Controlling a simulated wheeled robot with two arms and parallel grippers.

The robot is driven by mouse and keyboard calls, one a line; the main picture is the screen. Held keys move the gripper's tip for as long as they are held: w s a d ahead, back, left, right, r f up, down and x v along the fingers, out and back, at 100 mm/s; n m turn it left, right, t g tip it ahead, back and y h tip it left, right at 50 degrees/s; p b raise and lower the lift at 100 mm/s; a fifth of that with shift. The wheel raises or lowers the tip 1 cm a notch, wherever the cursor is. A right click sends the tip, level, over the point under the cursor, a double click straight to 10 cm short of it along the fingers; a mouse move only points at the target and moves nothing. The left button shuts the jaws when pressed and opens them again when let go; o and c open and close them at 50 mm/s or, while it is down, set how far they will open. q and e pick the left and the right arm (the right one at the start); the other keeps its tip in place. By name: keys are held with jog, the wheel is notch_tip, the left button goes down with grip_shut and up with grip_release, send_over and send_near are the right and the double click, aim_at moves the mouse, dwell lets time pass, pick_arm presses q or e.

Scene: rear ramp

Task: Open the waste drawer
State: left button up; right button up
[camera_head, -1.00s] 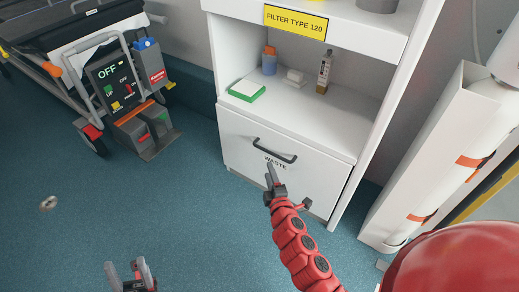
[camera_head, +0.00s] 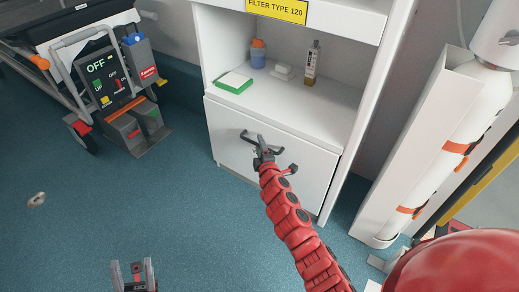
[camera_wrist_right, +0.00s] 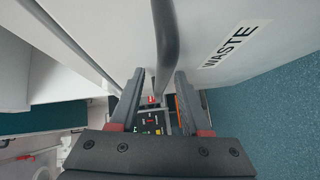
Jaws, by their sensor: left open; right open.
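The waste drawer (camera_head: 228,121) is a shut white front panel under the open shelf, with a dark bar handle (camera_head: 245,134). My right gripper (camera_head: 258,142) is at the handle and covers part of it. In the right wrist view, the handle (camera_wrist_right: 166,40) runs between the spread fingers of this gripper (camera_wrist_right: 158,75), with gaps on both sides. The "WASTE" label (camera_wrist_right: 234,45) is on the panel right of the handle. My left gripper (camera_head: 132,272) is open and empty above the floor, at the bottom left, away from the drawer.
A stretcher with a control panel (camera_head: 107,80) stands left. A white cylinder (camera_head: 440,150) stands right. The blue floor (camera_head: 80,225) before the drawer is mostly clear.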

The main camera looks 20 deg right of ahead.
jog(key=shift+w+a, duration=0.1)
jog(key=shift+w, duration=0.15)
jog(key=shift+s, duration=0.25)
jog(key=c, duration=0.7)
grip_shut()
jog(key=shift+d, duration=0.2)
